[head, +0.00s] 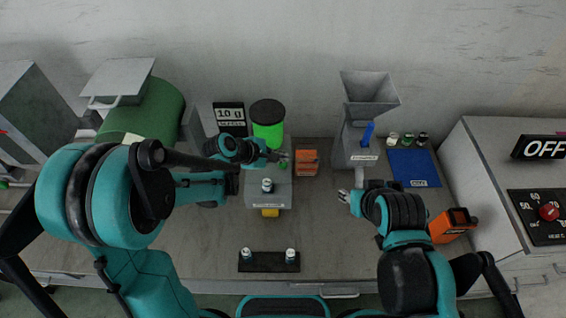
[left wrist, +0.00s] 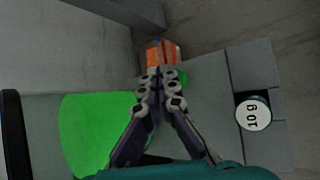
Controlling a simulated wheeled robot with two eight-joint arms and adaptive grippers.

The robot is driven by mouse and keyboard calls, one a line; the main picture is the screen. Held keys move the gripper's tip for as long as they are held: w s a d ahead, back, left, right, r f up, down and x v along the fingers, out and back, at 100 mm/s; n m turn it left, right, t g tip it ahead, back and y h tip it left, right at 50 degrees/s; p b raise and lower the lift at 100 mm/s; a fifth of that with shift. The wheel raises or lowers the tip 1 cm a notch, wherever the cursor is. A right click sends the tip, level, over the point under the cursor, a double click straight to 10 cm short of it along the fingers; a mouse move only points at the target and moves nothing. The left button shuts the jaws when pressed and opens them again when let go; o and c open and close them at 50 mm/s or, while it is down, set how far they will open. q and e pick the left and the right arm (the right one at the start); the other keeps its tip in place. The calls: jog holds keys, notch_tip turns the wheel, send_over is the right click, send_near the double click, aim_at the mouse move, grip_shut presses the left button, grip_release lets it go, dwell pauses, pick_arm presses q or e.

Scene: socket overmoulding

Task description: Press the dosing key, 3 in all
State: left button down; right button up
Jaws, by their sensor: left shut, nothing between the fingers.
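The dosing unit is a grey block (head: 268,198) under a bright green hopper (head: 268,130) with a black lid. A small green part, seemingly the dosing key (left wrist: 184,78), shows beside my left fingertips in the left wrist view, partly hidden by them. My left gripper (head: 282,158) is shut and empty at the block's back right; its fingertips (left wrist: 160,74) are close to the green part, and contact is unclear. A small round piece marked "10 g" (left wrist: 252,112) stands on the block. My right gripper (head: 350,196) is in front of the grey funnel machine; its opening is unclear.
An orange box (head: 307,162) stands just right of my left fingertips. A "10 g" sign (head: 230,116) is behind the arm. A black strip (head: 268,264) with two small pieces lies in front. A funnel machine (head: 358,145), blue mat (head: 412,164) and "OFF" cabinet (head: 492,160) are right.

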aim_at(281, 165)
pick_arm(q)
jog(key=shift+f+b, duration=0.45)
jog(key=shift+b, duration=0.1)
jog(key=shift+f+b, duration=0.6)
dwell(0.6)
jog(key=shift+r, duration=0.2)
jog(key=shift+r+p, duration=0.75)
jog(key=shift+r, duration=0.1)
jog(key=shift+r+p, duration=1.9)
jog(key=shift+r, duration=0.7)
jog(key=shift+f, duration=0.1)
